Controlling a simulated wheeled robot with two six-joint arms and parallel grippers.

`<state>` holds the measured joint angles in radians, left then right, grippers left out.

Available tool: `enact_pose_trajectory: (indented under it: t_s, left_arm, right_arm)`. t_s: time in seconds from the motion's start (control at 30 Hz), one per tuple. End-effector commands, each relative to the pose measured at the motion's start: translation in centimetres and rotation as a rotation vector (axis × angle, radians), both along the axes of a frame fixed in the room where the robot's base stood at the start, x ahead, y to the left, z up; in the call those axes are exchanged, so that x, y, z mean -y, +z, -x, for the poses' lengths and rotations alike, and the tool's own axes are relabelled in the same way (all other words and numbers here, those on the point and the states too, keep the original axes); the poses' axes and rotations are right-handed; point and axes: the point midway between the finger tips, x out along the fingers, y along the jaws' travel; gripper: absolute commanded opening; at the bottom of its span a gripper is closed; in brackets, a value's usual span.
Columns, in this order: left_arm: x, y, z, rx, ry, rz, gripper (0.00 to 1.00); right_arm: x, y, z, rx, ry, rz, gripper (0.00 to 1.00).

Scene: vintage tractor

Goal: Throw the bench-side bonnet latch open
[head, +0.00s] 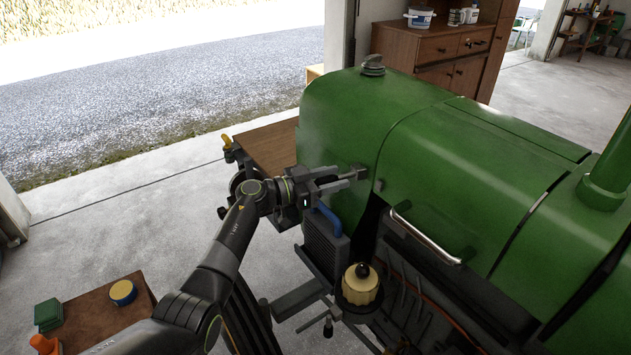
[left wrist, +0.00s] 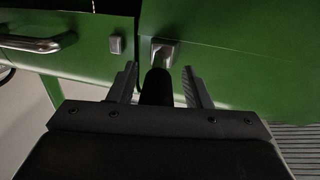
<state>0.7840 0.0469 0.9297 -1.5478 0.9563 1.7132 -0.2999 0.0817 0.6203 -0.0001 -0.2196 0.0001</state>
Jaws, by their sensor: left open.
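The green tractor bonnet (head: 345,125) fills the middle of the head view. The bonnet latch (left wrist: 165,52) is a small grey metal piece on the green side panel, with a dark, rod-like handle (left wrist: 157,88) pointing toward the wrist camera. In the head view the latch (head: 361,172) shows just beyond my left fingertips. My left gripper (head: 335,180) is open; in the left wrist view its two fingers (left wrist: 160,82) stand either side of the dark handle, with gaps visible. A small grey plate (left wrist: 117,45) sits across the panel seam from the latch. My right gripper is out of view.
A chrome handrail (head: 425,235) runs along the bonnet to the right of the latch. Open floor extends to the left.

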Motion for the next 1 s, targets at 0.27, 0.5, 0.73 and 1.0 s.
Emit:
enact_pose_trajectory:
  t_s: [0.27, 0.5, 0.73, 1.0]
  left_arm:
    - [-3.3, -0.3, 1.5, 0.001, 0.003, -0.003, 0.45]
    - [-8.1, -0.4, 4.0, 0.001, 0.003, -0.004, 0.45]
    - [-12.7, -0.4, 6.3, 0.0, 0.003, -0.004, 0.45]
    - [-15.3, -0.1, 7.6, 0.0, 0.001, -0.001, 0.45]
  right_arm:
    - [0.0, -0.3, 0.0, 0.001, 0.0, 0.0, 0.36]
    - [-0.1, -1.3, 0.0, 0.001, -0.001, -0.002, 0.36]
    - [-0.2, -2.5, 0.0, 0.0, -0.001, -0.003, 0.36]
    - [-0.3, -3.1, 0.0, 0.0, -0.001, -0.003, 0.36]
